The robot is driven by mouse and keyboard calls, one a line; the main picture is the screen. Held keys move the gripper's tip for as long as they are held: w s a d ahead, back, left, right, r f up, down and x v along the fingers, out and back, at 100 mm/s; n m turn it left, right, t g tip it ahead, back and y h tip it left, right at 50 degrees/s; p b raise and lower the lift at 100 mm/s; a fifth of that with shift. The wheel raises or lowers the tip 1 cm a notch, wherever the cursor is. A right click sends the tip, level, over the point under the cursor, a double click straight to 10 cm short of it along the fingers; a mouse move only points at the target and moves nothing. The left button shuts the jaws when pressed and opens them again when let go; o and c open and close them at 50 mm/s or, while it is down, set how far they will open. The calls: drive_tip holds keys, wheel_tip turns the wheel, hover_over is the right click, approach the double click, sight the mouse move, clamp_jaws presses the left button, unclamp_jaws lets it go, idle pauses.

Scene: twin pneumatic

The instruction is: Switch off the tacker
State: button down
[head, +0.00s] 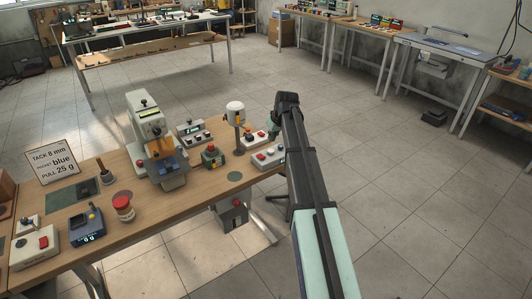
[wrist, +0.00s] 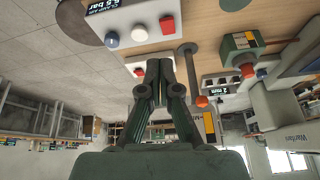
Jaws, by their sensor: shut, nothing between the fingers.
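A tall grey-white machine (head: 152,135) with a yellow label and blue part stands mid-bench in the head view; I cannot tell for certain that it is the tacker. My gripper (head: 273,128) is above the bench's right end, near a white control box (head: 259,163) with a red button. Contact cannot be told.
A post (head: 238,118) with an orange and white top stands left of my gripper. A green box (head: 212,156) with a red button and another multi-button box (head: 192,132) are nearby. A sign (head: 52,160) and more control boxes fill the left. Floor lies open to the right.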

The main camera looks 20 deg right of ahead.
drive_tip(key=shift+w+a+r+n, duration=0.1)
drive_tip(key=shift+w+r+n, duration=0.75)
drive_tip(key=shift+w, duration=0.2)
drive_tip(key=shift+f, duration=0.1)
drive_tip(key=p, duration=0.4)
hover_over(264, 156)
wheel_tip(264, 156, down, 9)
drive_tip(key=shift+r, duration=0.2)
drive_tip(key=shift+s+f, duration=0.25)
drive_tip(key=shift+f, duration=0.35)
drive_tip(key=shift+s+f, duration=0.2)
drive_tip(key=shift+f, duration=0.35)
drive_tip(key=shift+s+d+f+p, duration=0.15)
drive_tip(key=shift+f+p, duration=0.15)
drive_tip(key=shift+f, duration=0.2)
drive_tip(key=shift+s+d+f+p, duration=0.1)
drive_tip(key=shift+f+p, duration=0.15)
drive_tip(key=shift+f, duration=0.2)
